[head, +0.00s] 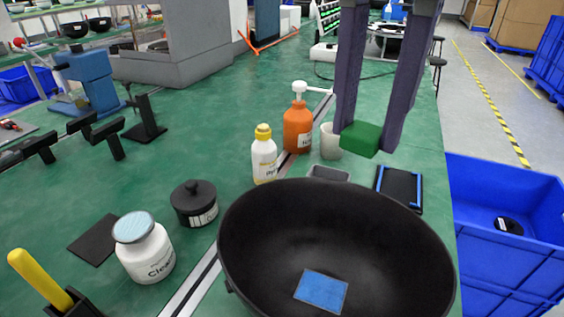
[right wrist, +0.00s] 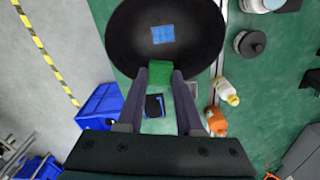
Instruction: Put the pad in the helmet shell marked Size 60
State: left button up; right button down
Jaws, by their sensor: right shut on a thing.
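A large black bowl-shaped helmet shell (head: 270,240) lies open side up at the front of the green bench, with a blue square (head: 321,291) at its bottom. No size mark is readable on it. My right gripper (head: 368,137) is shut on a green block-like pad (head: 361,139) and holds it in the air beyond the shell's far rim in the head view. In the right wrist view the green pad (right wrist: 160,72) is between the fingertips and overlaps the shell's rim; the shell (right wrist: 125,40) and blue square (right wrist: 163,34) show clear. My left gripper is not in view.
An orange pump bottle (head: 298,128), a white yellow-capped bottle (head: 264,158) and a grey cup (head: 330,145) stand behind the shell. A black lidded pot (head: 194,204) and white jar (head: 146,250) stand left. A blue-edged black tray (head: 399,188) lies right; blue bins (head: 505,260) stand beyond the bench edge.

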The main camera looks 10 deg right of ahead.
pick_arm(q)
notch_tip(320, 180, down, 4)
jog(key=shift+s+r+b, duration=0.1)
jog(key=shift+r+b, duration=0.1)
jog(key=shift+b, duration=1.05)
pick_arm(e)
notch_tip(320, 180, down, 9)
jog(key=a+m, duration=0.1)
jog(key=m, duration=0.1)
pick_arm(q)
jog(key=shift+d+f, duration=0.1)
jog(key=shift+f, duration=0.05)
pick_arm(e)
send_over(324, 289)
notch_tip(324, 289, down, 9)
jog(key=shift+f, duration=0.1)
pick_arm(q)
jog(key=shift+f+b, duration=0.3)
jog(key=shift+b, duration=0.15)
pick_arm(e)
jog(key=shift+f, duration=2.3)
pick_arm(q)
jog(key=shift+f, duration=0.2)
pick_arm(e)
jog(key=shift+f, duration=0.2)
jog(key=c, duration=0.6)
grip_release()
jog(key=shift+r, duration=0.1)
jog(key=shift+o, duration=0.2)
